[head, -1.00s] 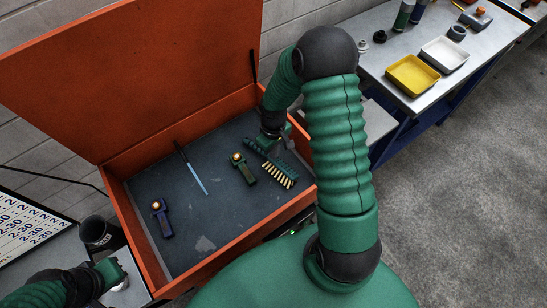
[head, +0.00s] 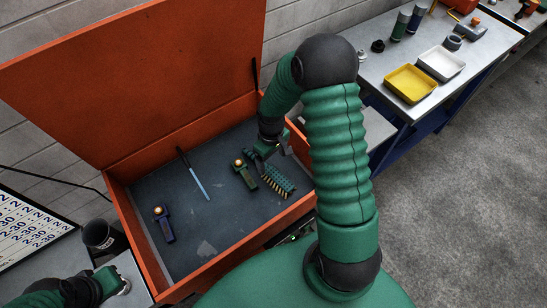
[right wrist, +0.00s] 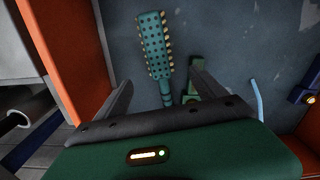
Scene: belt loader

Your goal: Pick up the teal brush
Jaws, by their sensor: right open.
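The teal brush (head: 281,178), with tan bristles, lies on the floor of the open orange box (head: 245,231), near its right side. In the right wrist view the brush (right wrist: 154,45) points away from me, its handle towards my jaws. My right gripper (head: 265,150) is low in the box at the brush's handle end. In the right wrist view its two fingers (right wrist: 162,78) are apart, with the handle between them; contact cannot be seen. My left gripper (head: 115,283) is at the lower left, outside the box, and its jaws are unclear.
A green tool with a brass knob (head: 245,175) lies close left of the brush. A blue-tipped pen (head: 194,174) and a blue tool (head: 163,224) lie further left. The box walls and raised lid (head: 130,80) bound the space. A bench with a yellow tray (head: 411,84) stands right.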

